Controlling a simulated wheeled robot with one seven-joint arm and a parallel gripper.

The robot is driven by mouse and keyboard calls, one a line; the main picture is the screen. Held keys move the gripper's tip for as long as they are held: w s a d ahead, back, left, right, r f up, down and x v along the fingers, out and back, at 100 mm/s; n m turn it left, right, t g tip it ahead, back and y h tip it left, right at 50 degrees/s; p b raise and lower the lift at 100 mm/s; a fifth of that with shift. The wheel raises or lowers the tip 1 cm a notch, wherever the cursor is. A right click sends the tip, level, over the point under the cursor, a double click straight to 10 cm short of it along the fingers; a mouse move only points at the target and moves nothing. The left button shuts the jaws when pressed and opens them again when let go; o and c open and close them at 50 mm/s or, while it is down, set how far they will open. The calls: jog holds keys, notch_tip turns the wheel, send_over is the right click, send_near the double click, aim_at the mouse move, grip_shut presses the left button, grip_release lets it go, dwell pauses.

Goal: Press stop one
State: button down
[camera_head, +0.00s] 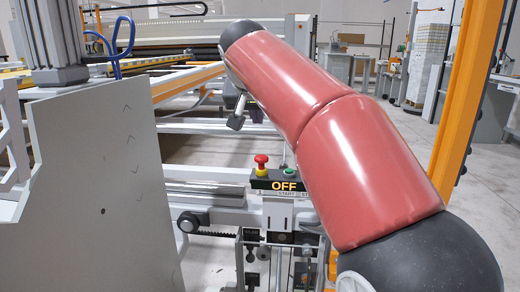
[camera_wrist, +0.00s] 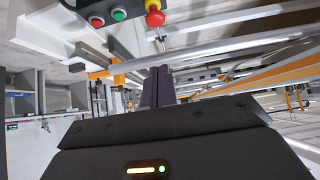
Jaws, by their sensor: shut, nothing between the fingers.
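A control box (camera_head: 283,185) with a lit "OFF" sign stands on the machine rail, left of my red arm in the head view. On it are a red mushroom stop button with a yellow collar (camera_head: 261,162) and a green button (camera_head: 290,171). The wrist view shows the mushroom stop button (camera_wrist: 154,15), a green button (camera_wrist: 119,14) and a smaller red button (camera_wrist: 97,21) at the top edge. My gripper (camera_wrist: 158,75) is shut and empty, apart from the buttons. In the head view, my gripper (camera_head: 237,122) is small, above and left of the box. I cannot tell any button's pressed state.
A large grey panel (camera_head: 100,190) fills the left foreground. An orange post (camera_head: 465,95) stands at the right. Long machine rails (camera_wrist: 235,42) run beside the control box in the wrist view. Open floor (camera_head: 485,220) lies at the right.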

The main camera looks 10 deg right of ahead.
dwell(0.3)
send_over(261, 158)
jog(key=f, duration=0.7)
jog(key=shift+s+f, duration=0.2)
jog(key=shift+s, duration=0.05)
jog(key=shift+s+a+f+b, duration=0.15)
jog(key=shift+f+b, duration=0.4)
jog(key=shift+f, duration=1.25)
jog(key=shift+f+b, duration=0.9)
jog(key=shift+f, duration=0.2)
